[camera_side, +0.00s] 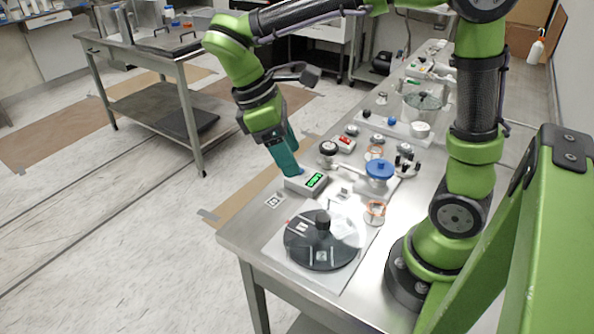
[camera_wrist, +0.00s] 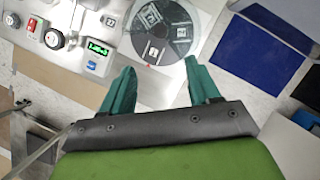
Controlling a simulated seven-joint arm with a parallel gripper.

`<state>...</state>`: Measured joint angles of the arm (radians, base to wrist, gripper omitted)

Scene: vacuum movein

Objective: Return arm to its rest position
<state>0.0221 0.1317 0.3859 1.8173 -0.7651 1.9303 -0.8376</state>
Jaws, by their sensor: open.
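My gripper (camera_side: 286,168) has teal fingers, angled downward at the near left end of the steel table. In the side view its tips overlap the left end of a white box with a green lit display (camera_side: 314,180); I cannot tell the height between them. In the wrist view the two fingers of my gripper (camera_wrist: 160,66) stand apart with nothing held between them. The display box (camera_wrist: 97,48) lies beyond the left finger, and a dark round plate (camera_wrist: 181,26) lies beyond the right finger.
The steel table (camera_side: 243,226) holds the dark round plate (camera_side: 300,254) with a black knob, a blue-capped part (camera_side: 379,168), a red-switch box (camera_side: 345,142) and a glass vessel (camera_side: 423,102). A second table (camera_side: 183,72) stands at the back left, with open floor between.

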